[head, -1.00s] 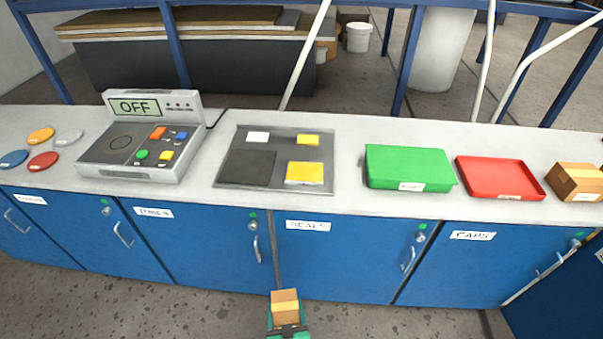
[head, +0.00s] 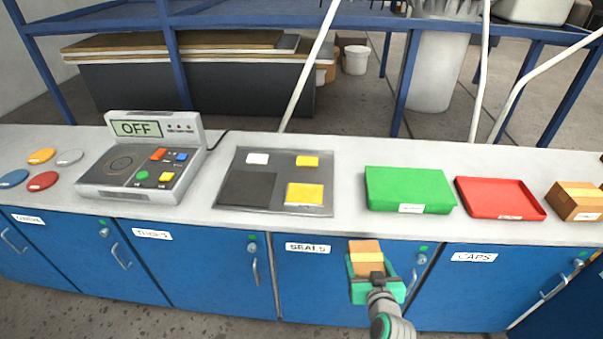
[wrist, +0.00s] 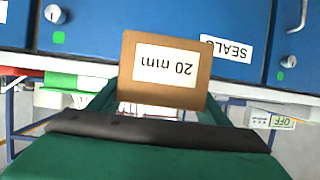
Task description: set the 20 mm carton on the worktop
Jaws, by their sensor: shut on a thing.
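In the wrist view the carton (wrist: 165,88) shows a white label reading "20 mm", upside down in the picture. The carton is held in front of the blue cabinet doors, below the level of the worktop's front edge in the head view. The worktop (head: 345,222) is a long light-grey surface above the cabinets. The carton is apart from it.
On the worktop stand an OFF-display device (head: 142,165), a grey mat (head: 272,200) with yellow and white pieces, a green tray (head: 408,188), a red tray (head: 500,197) and another carton (head: 576,200). Coloured discs (head: 42,180) lie at left. Bare strips lie between them.

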